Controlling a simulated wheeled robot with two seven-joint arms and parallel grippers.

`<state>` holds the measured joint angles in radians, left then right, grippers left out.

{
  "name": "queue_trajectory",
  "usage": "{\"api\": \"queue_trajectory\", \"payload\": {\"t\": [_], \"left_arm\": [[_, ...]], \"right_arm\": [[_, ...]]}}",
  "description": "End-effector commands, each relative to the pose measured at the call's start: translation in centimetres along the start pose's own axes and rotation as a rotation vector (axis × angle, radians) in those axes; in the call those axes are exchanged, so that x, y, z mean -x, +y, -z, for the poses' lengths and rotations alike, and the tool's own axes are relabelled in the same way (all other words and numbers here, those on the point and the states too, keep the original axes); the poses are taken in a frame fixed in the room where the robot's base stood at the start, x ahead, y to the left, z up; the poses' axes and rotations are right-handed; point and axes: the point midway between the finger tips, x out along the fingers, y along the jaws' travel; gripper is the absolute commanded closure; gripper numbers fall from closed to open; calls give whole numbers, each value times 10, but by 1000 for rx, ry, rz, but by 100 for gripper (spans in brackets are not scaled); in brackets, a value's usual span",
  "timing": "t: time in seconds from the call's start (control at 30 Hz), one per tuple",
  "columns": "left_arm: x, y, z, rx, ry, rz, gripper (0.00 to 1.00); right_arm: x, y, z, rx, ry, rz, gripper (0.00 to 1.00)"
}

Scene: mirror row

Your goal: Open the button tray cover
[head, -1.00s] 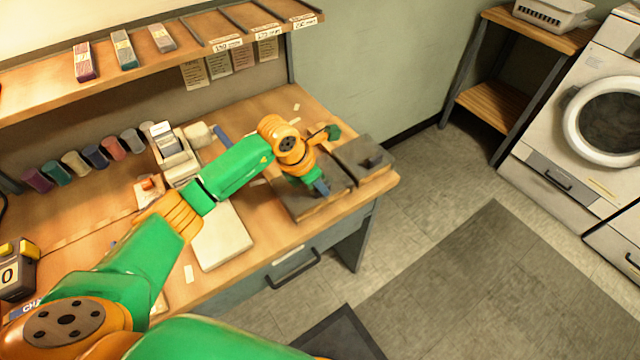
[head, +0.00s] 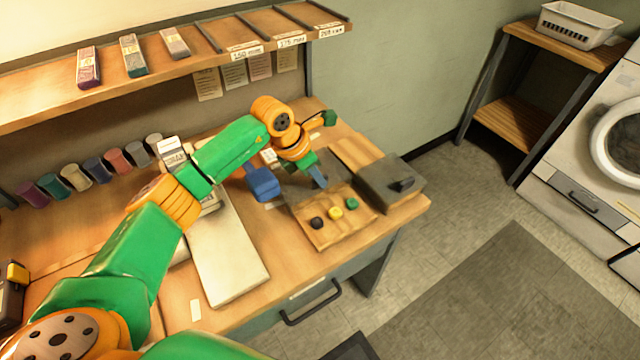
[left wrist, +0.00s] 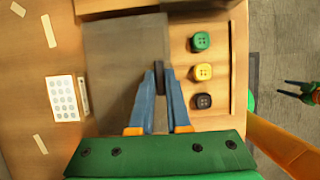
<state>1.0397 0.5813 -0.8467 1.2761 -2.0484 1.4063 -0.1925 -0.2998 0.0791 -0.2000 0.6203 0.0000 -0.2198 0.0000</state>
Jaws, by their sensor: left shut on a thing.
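The tray (head: 325,236) is a wooden tray near the right end of the workbench. It holds a black button (head: 317,223), a yellow button (head: 336,213) and a green button (head: 352,203), all uncovered. The grey flat cover (left wrist: 120,60) lies left of the buttons in the left wrist view. My left gripper (left wrist: 160,92) is shut on the small dark knob of the cover. In the head view my left gripper (head: 320,183) is behind the buttons, and the arm hides part of the cover. My right gripper (left wrist: 292,89) is at the right edge of the left wrist view, its fingers apart.
A dark box (head: 378,182) with a handled lid stands right of the tray. A blue object (head: 262,183) and a pale board (head: 228,262) lie to the left. Thread spools (head: 75,176) line the back.

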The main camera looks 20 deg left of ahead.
Motion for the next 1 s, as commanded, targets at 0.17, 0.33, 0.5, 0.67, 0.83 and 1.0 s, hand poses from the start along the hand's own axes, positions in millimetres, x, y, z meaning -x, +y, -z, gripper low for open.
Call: {"api": "queue_trajectory", "payload": {"t": [0.17,0.33,0.5,0.67,0.83,1.0], "left_arm": [[-1,-1,1,1,4,2,100],[-1,-1,2,1,5,3,100],[-1,-1,2,1,5,3,55],[-1,-1,1,1,5,2,55],[12,0,1,0,2,0,55],[48,0,2,0,2,-1,55]], "right_arm": [[0,0,0,0,1,1,50],[0,0,0,0,0,0,50],[0,0,0,0,-1,0,50],[0,0,0,0,-1,0,50],[-4,0,-1,0,-1,-1,50],[-12,1,-2,1,-1,-2,50]]}}
